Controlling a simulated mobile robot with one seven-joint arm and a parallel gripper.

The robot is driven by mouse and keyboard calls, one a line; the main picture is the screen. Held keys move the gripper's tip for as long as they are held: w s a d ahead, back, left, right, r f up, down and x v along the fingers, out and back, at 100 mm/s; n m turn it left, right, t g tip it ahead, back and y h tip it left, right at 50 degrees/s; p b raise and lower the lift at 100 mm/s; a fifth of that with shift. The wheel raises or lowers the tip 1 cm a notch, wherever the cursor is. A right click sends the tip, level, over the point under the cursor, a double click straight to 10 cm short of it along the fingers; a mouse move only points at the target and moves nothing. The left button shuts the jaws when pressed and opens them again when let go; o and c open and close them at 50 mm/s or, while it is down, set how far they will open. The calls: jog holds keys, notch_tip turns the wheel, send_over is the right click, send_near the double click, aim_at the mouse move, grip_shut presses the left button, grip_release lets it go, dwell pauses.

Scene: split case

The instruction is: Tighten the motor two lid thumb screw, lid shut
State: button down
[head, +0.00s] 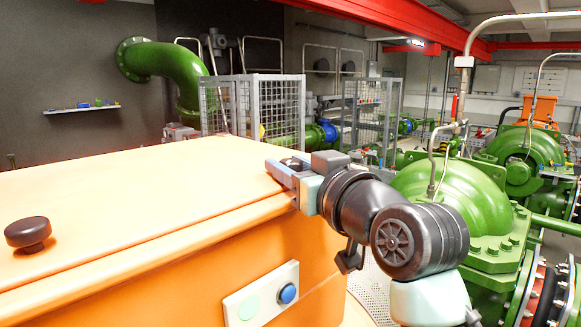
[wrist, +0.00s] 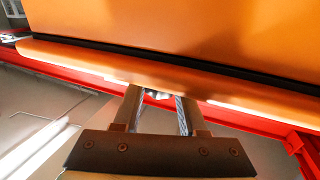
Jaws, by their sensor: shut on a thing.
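The orange motor case fills the lower left of the head view, with its lid (head: 130,185) lying shut on top. A dark round thumb screw (head: 27,232) stands at the lid's near left. A second dark thumb screw (head: 292,162) is at the lid's right corner, mostly hidden by my gripper (head: 283,171). My gripper is shut on this right screw. In the wrist view my gripper (wrist: 157,98) reaches up to the orange lid edge (wrist: 200,90), and only a small bright bit shows between the fingers.
A pale plate (head: 262,296) with a green and a blue button is on the case front. Green pumps (head: 460,200) stand close to the right of my arm. Wire cages (head: 275,105) stand behind the case. The lid top is otherwise clear.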

jog(key=shift+m+t+h, duration=0.6)
jog(key=shift+m+h, duration=0.3)
jog(key=shift+h, duration=0.4)
jog(key=shift+c, duration=2.3)
grip_release()
jog(key=shift+s, duration=0.1)
jog(key=b+v, duration=0.6)
jog(key=v, duration=0.7)
jog(key=shift+b, duration=0.4)
jog(key=shift+r, duration=0.1)
